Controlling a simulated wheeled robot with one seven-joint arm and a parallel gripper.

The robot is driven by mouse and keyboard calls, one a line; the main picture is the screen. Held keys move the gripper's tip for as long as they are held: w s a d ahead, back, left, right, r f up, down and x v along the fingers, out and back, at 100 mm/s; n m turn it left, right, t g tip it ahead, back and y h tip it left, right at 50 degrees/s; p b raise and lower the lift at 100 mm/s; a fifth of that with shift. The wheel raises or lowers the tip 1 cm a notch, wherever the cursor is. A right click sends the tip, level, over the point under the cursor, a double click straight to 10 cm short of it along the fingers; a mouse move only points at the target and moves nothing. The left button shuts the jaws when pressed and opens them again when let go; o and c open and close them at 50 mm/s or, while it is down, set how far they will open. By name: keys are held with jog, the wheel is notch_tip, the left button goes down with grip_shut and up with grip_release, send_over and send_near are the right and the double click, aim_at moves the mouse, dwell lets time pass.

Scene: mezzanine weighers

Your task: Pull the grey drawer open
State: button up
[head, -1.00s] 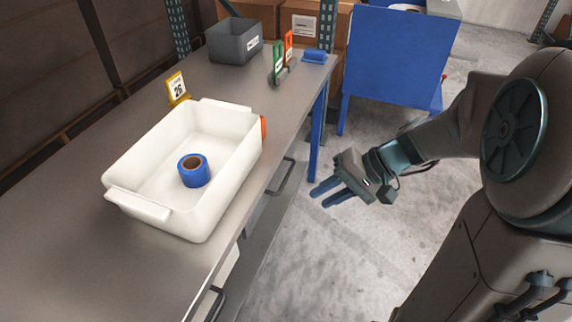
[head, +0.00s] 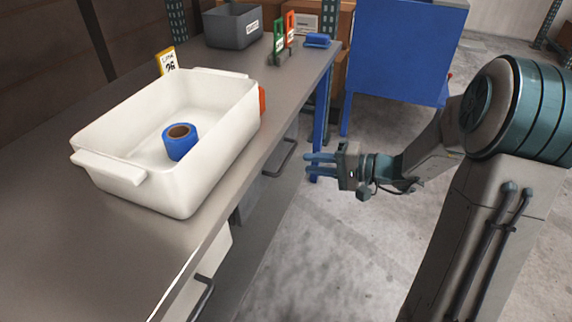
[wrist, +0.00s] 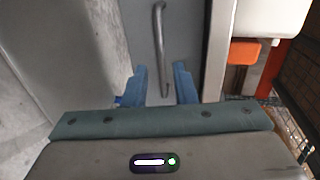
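The grey drawer (head: 270,182) is under the workbench top, with a dark bar handle (head: 282,160) on its front. It looks closed. My gripper (head: 307,163) is to the right of the handle, at about its height in the picture, with its blue fingers pointing left towards it and a visible gap to it. In the wrist view, the handle (wrist: 159,45) stands ahead of my gripper (wrist: 160,76), lined up with the space between the fingers. The fingers are apart with nothing between them.
A white tub (head: 205,155) holding a blue roll (head: 180,148) sits on the workbench (head: 60,255). A white drawer with its own handle (head: 200,297) is nearer under the bench. A blue cabinet (head: 400,60) stands behind my arm. The floor (head: 335,240) beside the bench is clear.

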aim_at(286, 159)
jog(key=b+x, duration=0.1)
jog(key=x, duration=0.7)
grip_shut()
